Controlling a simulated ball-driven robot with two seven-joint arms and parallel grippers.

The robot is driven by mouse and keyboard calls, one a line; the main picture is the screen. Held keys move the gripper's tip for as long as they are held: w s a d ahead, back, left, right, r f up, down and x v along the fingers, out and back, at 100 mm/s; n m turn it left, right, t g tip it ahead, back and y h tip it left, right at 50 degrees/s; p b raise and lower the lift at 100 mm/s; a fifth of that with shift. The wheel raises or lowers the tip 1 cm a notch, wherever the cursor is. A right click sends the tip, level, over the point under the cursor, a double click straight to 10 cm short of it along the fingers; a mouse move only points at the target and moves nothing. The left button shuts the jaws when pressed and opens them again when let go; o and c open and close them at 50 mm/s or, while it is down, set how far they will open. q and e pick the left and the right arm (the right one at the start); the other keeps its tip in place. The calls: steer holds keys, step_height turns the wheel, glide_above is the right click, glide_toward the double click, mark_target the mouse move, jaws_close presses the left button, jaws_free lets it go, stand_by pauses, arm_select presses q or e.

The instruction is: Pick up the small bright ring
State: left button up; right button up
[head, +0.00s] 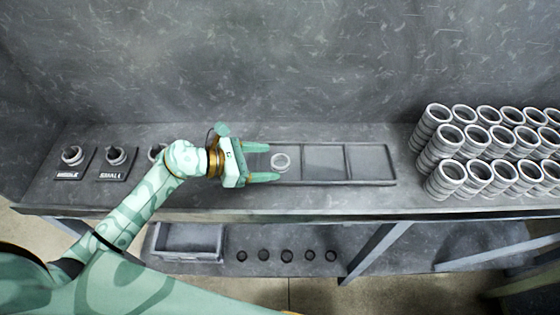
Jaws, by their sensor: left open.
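A small bright ring (281,161) lies in a compartment of the shallow divided tray (347,164) on the bench. My left gripper (264,162) is open, its two fingers pointing right towards the ring. The ring sits at or just beyond the fingertips, roughly midway between their lines. I cannot tell how high the fingers are above the tray. The tray compartments to the right of the ring look empty. My arm and gripper hide the tray's left part. My right gripper does not show.
Several stacks of rings (478,150) stand on the bench's right. Labelled holders, one marked small (115,157), stand at the left, one partly behind my arm. An open bin (188,240) and several dark round pieces (287,255) are on the lower shelf. A grey wall rises behind.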

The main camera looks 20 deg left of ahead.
mark_target(287, 160)
arm_select(q)
steer(key=x, duration=0.3)
steer(key=shift+w+d, duration=0.15)
steer(key=c, duration=1.1)
steer(key=shift+r, duration=0.1)
